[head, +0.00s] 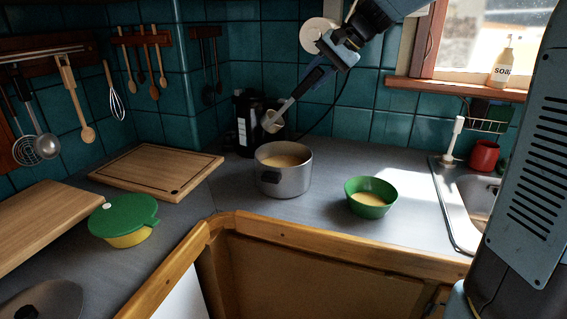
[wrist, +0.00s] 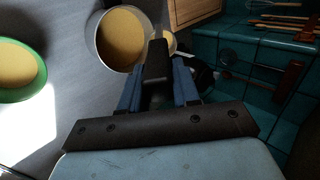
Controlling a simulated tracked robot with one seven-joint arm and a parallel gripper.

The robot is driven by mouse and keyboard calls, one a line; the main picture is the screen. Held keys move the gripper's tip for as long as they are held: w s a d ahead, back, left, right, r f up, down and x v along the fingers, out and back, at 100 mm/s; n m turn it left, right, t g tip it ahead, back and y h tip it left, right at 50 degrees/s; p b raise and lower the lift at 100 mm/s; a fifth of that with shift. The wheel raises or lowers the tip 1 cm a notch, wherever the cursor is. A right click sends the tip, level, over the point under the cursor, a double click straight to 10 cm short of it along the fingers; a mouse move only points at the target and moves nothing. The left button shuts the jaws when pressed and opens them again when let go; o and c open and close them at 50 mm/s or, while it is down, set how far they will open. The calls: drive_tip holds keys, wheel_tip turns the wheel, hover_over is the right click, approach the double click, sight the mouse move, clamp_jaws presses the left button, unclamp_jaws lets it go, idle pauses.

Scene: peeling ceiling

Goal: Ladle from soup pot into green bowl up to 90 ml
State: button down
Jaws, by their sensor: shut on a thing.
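The soup pot (head: 284,180) is a grey metal pot of yellow soup on the counter; it also shows in the wrist view (wrist: 97,42). The green bowl (head: 371,200) stands to its right, holding some yellow soup; it also shows in the wrist view (wrist: 42,88). My gripper (head: 312,80) is shut on the ladle's handle, above and behind the pot. The ladle (head: 272,123) hangs tilted, its cup above the pot's back rim. In the wrist view, the dark handle (wrist: 156,62) hides part of the cup, where yellow soup shows. No volume marks are readable.
A black flask (head: 246,122) stands close behind the pot. A green-lidded container (head: 124,220) and cutting boards (head: 157,170) lie to the left. The sink (head: 460,205) and a red cup (head: 484,156) are on the right. The counter between pot and bowl is clear.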

drive_tip(key=shift+s+d+f+y, duration=0.2)
drive_tip(key=shift+d+f+y, duration=0.25)
drive_tip(key=shift+d, duration=0.25)
drive_tip(key=d+f+y, duration=0.1)
drive_tip(key=f, duration=0.1)
drive_tip(key=s+d+f+t+y, duration=0.1)
drive_tip(key=d+y, duration=0.1)
drive_tip(key=shift+f, duration=0.35)
drive_tip(key=shift+s+d+f+t+y, duration=0.15)
drive_tip(key=shift+d+f+y, duration=0.25)
drive_tip(key=shift+f, duration=0.35)
drive_tip(key=shift+s+d+f+t+y, duration=0.1)
drive_tip(key=shift+d+f+t+y, duration=0.1)
drive_tip(key=shift+d+f+y, duration=0.4)
drive_tip(key=shift+s+d+f+t+y, duration=0.15)
drive_tip(key=shift+f+y, duration=0.1)
drive_tip(key=shift+f, duration=0.65)
drive_tip(key=shift+f, duration=0.1)
